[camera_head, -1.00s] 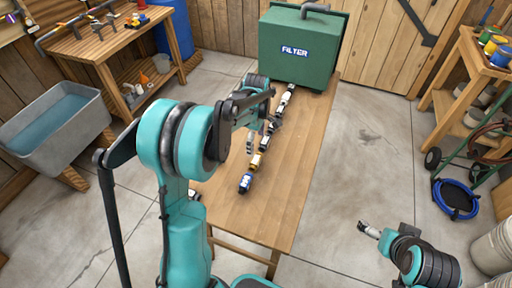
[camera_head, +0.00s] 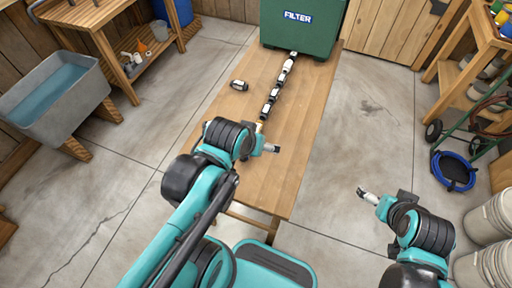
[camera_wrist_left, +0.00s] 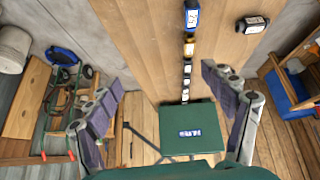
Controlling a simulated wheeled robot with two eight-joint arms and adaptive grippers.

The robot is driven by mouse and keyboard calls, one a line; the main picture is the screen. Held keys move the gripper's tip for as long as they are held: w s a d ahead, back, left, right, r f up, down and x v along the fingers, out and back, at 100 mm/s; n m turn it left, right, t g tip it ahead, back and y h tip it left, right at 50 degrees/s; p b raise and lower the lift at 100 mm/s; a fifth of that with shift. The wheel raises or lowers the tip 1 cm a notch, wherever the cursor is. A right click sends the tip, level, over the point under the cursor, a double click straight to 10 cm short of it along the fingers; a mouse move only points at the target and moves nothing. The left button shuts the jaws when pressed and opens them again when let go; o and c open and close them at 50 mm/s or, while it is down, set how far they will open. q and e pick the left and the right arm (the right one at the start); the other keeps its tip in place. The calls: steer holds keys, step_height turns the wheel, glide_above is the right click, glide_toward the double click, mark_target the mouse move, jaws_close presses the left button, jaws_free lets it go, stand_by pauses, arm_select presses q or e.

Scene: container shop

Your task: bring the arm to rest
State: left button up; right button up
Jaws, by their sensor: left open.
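My left arm is folded low over the near part of the wooden table (camera_head: 262,185). Its gripper (camera_head: 271,149) is near the table's near half in the head view. In the left wrist view the fingers of my left gripper (camera_wrist_left: 165,100) stand wide apart with nothing between them. My right gripper (camera_head: 368,195) hangs over the floor right of the table; its jaws are too small to judge.
A row of small containers (camera_head: 274,95) runs along the table to a green filter box (camera_head: 300,22). One container (camera_head: 239,85) lies apart, left of the row.

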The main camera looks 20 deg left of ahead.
arm_select(q)
steer(key=shift+s+d+f+m+t, duration=0.2)
steer(key=shift+s+f+m+t, duration=0.1)
steer(key=shift+s+m, duration=0.35)
stand_by(0.9)
